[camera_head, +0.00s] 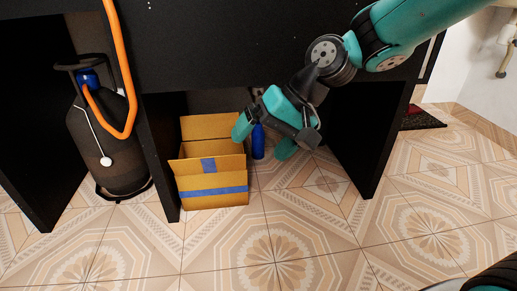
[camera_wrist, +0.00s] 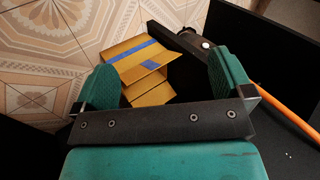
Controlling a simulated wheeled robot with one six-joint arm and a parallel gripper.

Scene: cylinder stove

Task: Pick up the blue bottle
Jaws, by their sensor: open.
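The blue bottle (camera_head: 258,143) stands upright on the tiled floor under the black counter, just right of the cardboard box. My gripper (camera_head: 263,138) is open, with its teal fingers to the left and right of the bottle in the head view. Its upper part is hidden behind the gripper. I cannot tell whether the fingers are level with the bottle in depth or touch it. In the wrist view, my gripper (camera_wrist: 165,82) has its fingers wide apart, and the bottle does not show there.
An open cardboard box (camera_head: 213,197) with blue tape stands close on the left; it also shows in the wrist view (camera_wrist: 133,62). Black counter panels (camera_head: 352,140) flank the space. A dark gas cylinder (camera_head: 105,140) with an orange hose (camera_head: 126,75) stands farther left. The floor in front is clear.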

